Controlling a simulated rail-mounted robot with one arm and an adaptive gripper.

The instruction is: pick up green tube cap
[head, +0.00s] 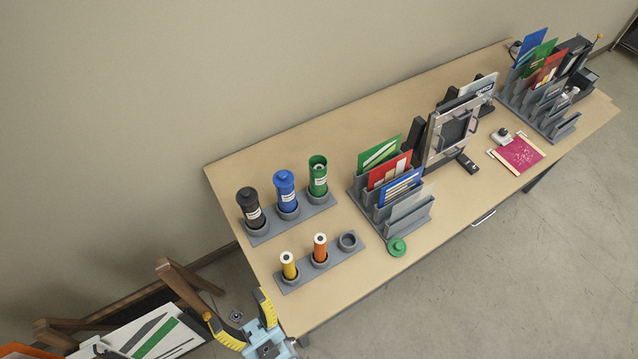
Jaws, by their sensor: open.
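The green tube cap (397,247) lies on the table's front part, at the near corner of a grey card rack. It is a round disc with a small knob on top. A green tube (318,177) stands open-topped in the back holder, beside a blue tube (286,190) and a black tube (250,206), both capped. My gripper (238,316) is at the bottom left, off the table's near left corner. Its yellow-padded fingers are spread apart with nothing between them. It is well to the left of the cap and apart from it.
A front holder (328,264) carries a yellow tube (289,266), an orange tube (320,249) and one empty socket. The grey card rack (416,222) stands right behind the cap. A framed device (451,132) stands farther right. A wooden rack with boards is at the lower left.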

